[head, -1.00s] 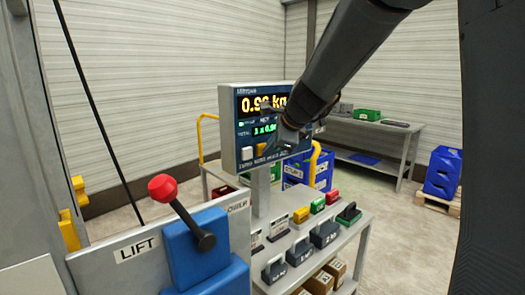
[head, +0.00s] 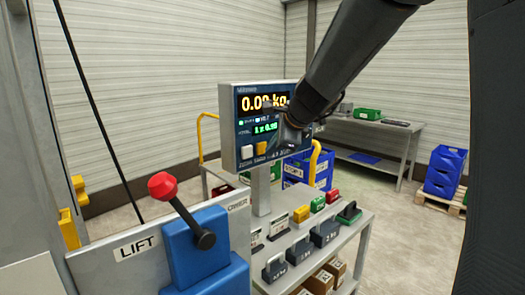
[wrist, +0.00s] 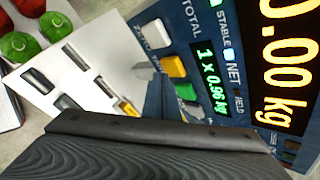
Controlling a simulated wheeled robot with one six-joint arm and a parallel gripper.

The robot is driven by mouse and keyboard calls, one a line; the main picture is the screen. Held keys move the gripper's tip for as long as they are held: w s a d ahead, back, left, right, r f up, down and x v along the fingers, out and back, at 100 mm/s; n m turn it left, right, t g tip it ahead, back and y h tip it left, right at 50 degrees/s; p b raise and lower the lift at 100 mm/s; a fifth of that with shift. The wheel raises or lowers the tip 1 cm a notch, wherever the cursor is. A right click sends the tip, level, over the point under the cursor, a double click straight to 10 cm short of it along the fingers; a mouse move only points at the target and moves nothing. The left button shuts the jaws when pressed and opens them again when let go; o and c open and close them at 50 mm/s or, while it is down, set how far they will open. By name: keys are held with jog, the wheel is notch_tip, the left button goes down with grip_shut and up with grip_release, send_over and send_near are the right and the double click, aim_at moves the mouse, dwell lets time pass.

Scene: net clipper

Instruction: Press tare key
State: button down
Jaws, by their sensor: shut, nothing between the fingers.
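The scale indicator (head: 232,100) is a grey box with a dark blue face on a post. Its upper display (head: 263,104) reads 0.00 kg in orange, and the green line below reads about 1 x 0.96. The STABLE and NET lamps show lit in the wrist view. A white key (wrist: 156,33), a yellow key (wrist: 173,67) and a green key (wrist: 186,92) sit in a row below the displays; I cannot read the yellow key's label. My gripper (head: 284,140) is shut and empty, close in front of the lower right of the face. Whether it touches a key is hidden.
A lift panel (head: 128,250) with a red-knobbed lever (head: 163,186) stands at the front left. Below the indicator, a bench (head: 347,240) holds dark weights (head: 326,232) and coloured blocks. Blue crates (head: 444,172) stand at the far right.

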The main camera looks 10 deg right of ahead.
jog(key=shift+s+d, duration=0.1)
jog(key=shift+s, duration=0.1)
jog(key=shift+s+d+b, duration=0.2)
jog(key=shift+s+d, duration=0.2)
jog(key=shift+s, duration=0.3)
jog(key=shift+s+d+b, duration=0.25)
jog(key=shift+s+d, duration=0.2)
jog(key=shift+s, duration=0.3)
jog(key=shift+s+d+b, duration=0.2)
jog(key=shift+s+d, duration=0.2)
jog(key=shift+s, duration=0.3)
jog(key=s+a+f+n+g+h, duration=0.1)
jog(key=s+f+n+g, duration=0.6)
jog(key=s+f+n, duration=1.3)
jog(key=s+f+h, duration=0.1)
jog(key=s+f, duration=0.2)
jog(key=s, duration=0.2)
jog(key=shift+a+f+h, duration=0.2)
jog(key=shift+a+h, duration=0.1)
jog(key=shift+h, duration=0.1)
